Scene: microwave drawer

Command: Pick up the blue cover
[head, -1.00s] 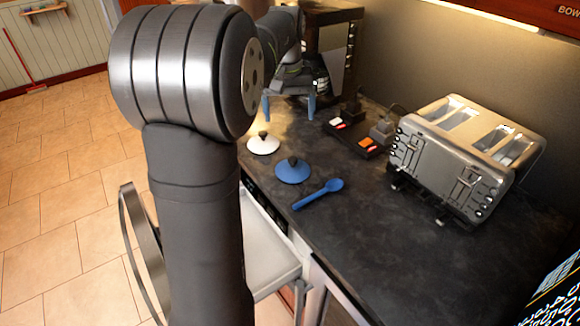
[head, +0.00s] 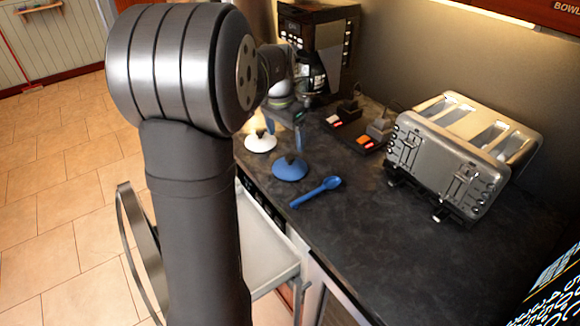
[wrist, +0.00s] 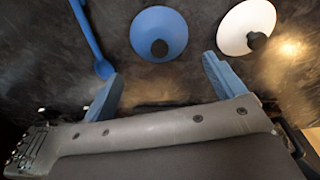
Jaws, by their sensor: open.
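The blue cover (head: 290,170) is a round lid with a dark knob, lying on the dark counter. It also shows at the top middle of the wrist view (wrist: 160,28), knob facing up. My gripper (head: 284,140) is just above and behind it in the head view. In the wrist view the blue fingers (wrist: 162,88) are spread wide and empty, with the cover beyond their tips, between their lines. The arm partly hides the gripper in the head view.
A white cover (head: 260,142) lies close left of the blue one, a blue spoon (head: 317,191) to its right. A toaster (head: 455,150), a coffee maker (head: 318,50) and a power strip (head: 350,125) stand behind. An open white drawer (head: 268,255) juts out below the counter.

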